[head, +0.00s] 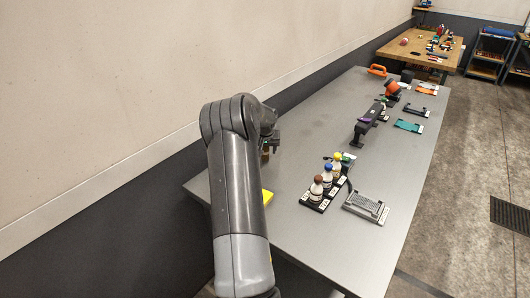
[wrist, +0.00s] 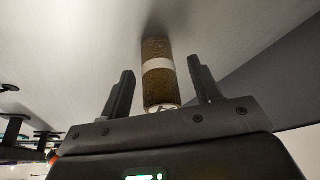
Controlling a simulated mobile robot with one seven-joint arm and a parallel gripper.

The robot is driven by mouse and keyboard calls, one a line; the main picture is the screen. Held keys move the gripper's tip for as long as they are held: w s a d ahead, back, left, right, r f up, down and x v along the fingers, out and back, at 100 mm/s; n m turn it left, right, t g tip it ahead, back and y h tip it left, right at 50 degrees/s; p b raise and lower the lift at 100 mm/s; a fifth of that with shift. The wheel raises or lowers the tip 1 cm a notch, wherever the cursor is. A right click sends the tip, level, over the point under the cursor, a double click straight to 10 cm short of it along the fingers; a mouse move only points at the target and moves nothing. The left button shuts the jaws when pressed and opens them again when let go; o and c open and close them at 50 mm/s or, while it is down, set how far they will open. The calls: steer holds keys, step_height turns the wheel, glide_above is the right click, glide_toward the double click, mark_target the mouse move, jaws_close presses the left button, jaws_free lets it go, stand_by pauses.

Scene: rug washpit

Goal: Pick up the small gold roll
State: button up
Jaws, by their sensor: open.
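The small gold roll (wrist: 159,90) is a brownish-gold cylinder with a pale band around its middle. In the wrist view it lies between the two fingers of my gripper (wrist: 161,68), with a visible gap on each side. The fingers are apart and not closed on it. In the head view my gripper (head: 271,143) is over the near left part of the grey table, and a small brownish bit of the roll (head: 265,155) shows just below it. My arm hides much of that spot.
A yellow block (head: 267,197) lies beside my arm. The wall runs close along the table's left side. Bare table lies between my gripper and the rack.

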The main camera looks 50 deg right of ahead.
steer(key=shift+d+f, duration=0.1)
steer(key=shift+f, duration=0.15)
steer(key=shift+c, duration=0.6)
steer(key=c, duration=0.9)
steer(key=shift+r, duration=0.1)
steer(key=shift+c, duration=0.2)
